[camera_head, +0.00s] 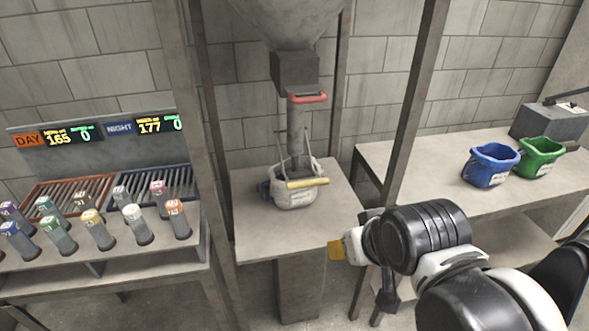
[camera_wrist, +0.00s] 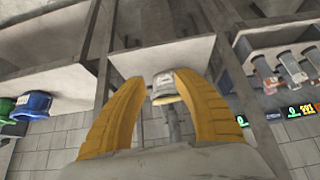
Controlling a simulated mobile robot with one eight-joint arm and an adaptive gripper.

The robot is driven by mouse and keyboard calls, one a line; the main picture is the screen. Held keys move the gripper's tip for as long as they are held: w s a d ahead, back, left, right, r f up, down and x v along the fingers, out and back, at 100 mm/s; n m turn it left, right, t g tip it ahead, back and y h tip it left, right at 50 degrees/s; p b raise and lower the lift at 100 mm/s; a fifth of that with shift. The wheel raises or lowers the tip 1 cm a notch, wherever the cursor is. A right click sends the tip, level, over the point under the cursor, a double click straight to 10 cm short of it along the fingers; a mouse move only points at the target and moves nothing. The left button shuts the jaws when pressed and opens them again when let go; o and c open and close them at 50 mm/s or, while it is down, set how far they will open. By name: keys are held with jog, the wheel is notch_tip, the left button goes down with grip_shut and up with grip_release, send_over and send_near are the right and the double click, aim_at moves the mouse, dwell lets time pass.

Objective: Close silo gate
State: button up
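The silo (camera_head: 290,12) narrows to a grey outlet block (camera_head: 295,70) at the top centre of the head view. A red handle (camera_head: 308,97), which looks like the gate's, sticks out at the block's lower front; I cannot tell how far the gate is open. A grey column (camera_head: 297,130) runs down below it to a white bucket (camera_head: 295,198) with a yellow grip. My gripper (camera_head: 338,250) is low and to the right of the bucket, apart from the handle. In the wrist view its yellow fingers (camera_wrist: 163,86) are spread and empty, with the white bucket (camera_wrist: 167,94) beyond them.
The bucket stands on a grey stand (camera_head: 255,235) between metal posts (camera_head: 410,100). A blue bucket (camera_head: 490,165) and a green bucket (camera_head: 540,157) stand on the right table (camera_head: 420,180). At left, a rack (camera_head: 105,255) holds several labelled canisters below displays.

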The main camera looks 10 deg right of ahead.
dwell(0.4)
jog(key=shift+r, duration=0.1)
jog(key=c, duration=0.4)
jog(key=w+r+m+t+p, duration=0.1)
jog(key=w+r+m+p, duration=0.1)
jog(key=w+r+p, duration=0.1)
jog(key=w+r+m+t+p, duration=0.1)
jog(key=w+r+m+p, duration=0.1)
jog(key=w+r+m, duration=0.1)
jog(key=w+r+m+t+p, duration=0.2)
jog(key=w+r+p, duration=0.1)
jog(key=shift+w+a+r+m+y+p, duration=0.1)
jog(key=shift+w+a+m+y+p, duration=0.2)
jog(key=shift+w+m, duration=0.1)
grip_shut()
jog(key=w+d+r+m+t+p, duration=0.2)
jog(key=w+r+m+t+p, duration=0.3)
jog(key=r+m, duration=0.4)
jog(key=m+b, duration=0.1)
send_near(306, 93)
jog(key=w, duration=0.1)
jog(key=w+f, duration=0.2)
jog(key=shift+w+d, duration=0.15)
jog(key=shift+d, duration=0.15)
